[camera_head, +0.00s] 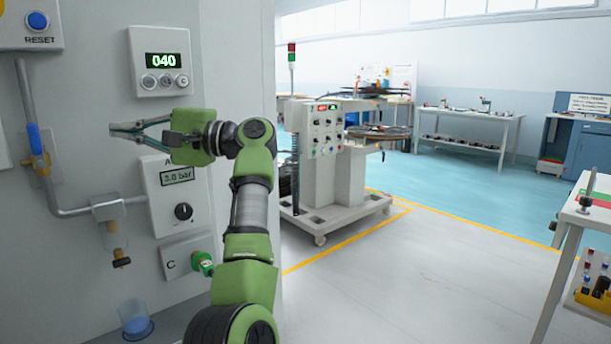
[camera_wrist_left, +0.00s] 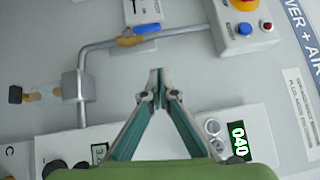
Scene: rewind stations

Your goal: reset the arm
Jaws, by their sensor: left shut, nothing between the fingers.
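My left gripper (camera_head: 118,129) reaches from the green arm toward the grey panel in the head view, pointing left. Its two fingers meet at the tips and hold nothing. In the left wrist view the fingertips (camera_wrist_left: 156,76) are together in front of the panel, below the grey pipe and apart from the blue valve handle. The blue RESET button (camera_head: 38,21) is on a box at the upper left of the head view, above the gripper. My right gripper is in neither view.
A counter box reading 040 (camera_head: 161,61) is just above the gripper. A pressure box with a black knob (camera_head: 183,211) is below it. The blue valve handle (camera_head: 33,138) and pipe (camera_head: 28,95) are at the left. A machine (camera_head: 322,160) stands behind; the floor beside it is clear.

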